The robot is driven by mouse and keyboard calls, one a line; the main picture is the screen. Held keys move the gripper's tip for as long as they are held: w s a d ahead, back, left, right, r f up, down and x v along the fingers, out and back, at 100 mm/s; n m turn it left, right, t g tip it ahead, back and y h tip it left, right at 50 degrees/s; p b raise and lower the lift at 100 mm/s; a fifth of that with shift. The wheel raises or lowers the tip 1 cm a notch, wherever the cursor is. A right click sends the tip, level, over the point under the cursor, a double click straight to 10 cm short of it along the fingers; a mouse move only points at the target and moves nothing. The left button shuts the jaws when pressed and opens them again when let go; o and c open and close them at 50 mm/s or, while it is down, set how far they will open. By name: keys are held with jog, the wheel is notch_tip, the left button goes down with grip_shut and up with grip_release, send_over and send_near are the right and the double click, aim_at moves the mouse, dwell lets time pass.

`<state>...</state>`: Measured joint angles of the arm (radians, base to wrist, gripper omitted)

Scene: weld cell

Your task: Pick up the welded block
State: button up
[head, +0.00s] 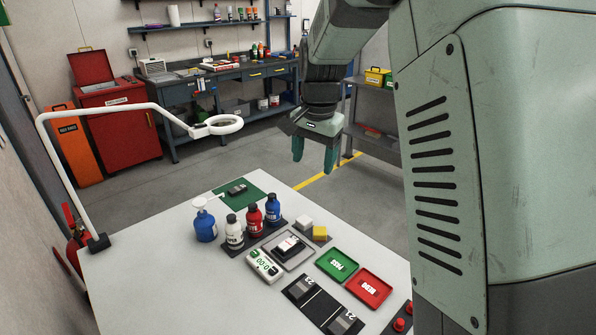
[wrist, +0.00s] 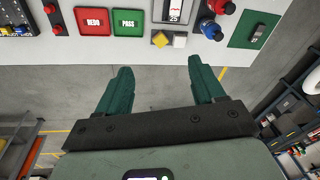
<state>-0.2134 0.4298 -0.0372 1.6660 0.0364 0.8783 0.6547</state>
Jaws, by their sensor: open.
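Several dark blocks are on the table; I cannot tell which is the welded one. One with a white label (head: 289,246) sits on a grey plate beside the white readout showing 0.00; the wrist view shows it at the top edge, marked 25 (wrist: 173,14). Another small dark block lies on the green mat (head: 253,203), at the far left of the table. Two grey blocks (head: 302,288) marked 22 and 21 lie on dark plates near the front edge. My gripper (head: 314,160) is open and empty, beyond the table's far edge; its fingers also show in the wrist view (wrist: 160,70).
Blue, red and white bottles (head: 254,220) stand left of the plate. A white and a yellow cube (head: 320,233), a green PASS tray (head: 326,267) and a red REDO tray (head: 388,295) are right of it. A white lamp arm (head: 100,115) reaches over the left side.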

jog(key=w+a+f+m+g, duration=0.1)
jog(key=w+a+f, duration=0.15)
jog(key=f, duration=0.45)
jog(key=w+a+f+m, duration=0.1)
jog(key=w+a+f, duration=0.1)
jog(key=w+f, duration=0.35)
jog(key=m+g, duration=0.1)
send_over(287, 244)
jog(key=shift+h, duration=0.3)
jog(key=f, duration=1.3)
jog(key=shift+w+d+f, duration=0.1)
jog(key=shift+w+d, duration=0.05)
jog(key=shift+w, duration=0.1)
jog(key=f, duration=0.6)
jog(key=shift+s+f, duration=0.25)
jog(key=shift+f, duration=0.05)
jog(key=shift+r, duration=0.1)
grip_shut()
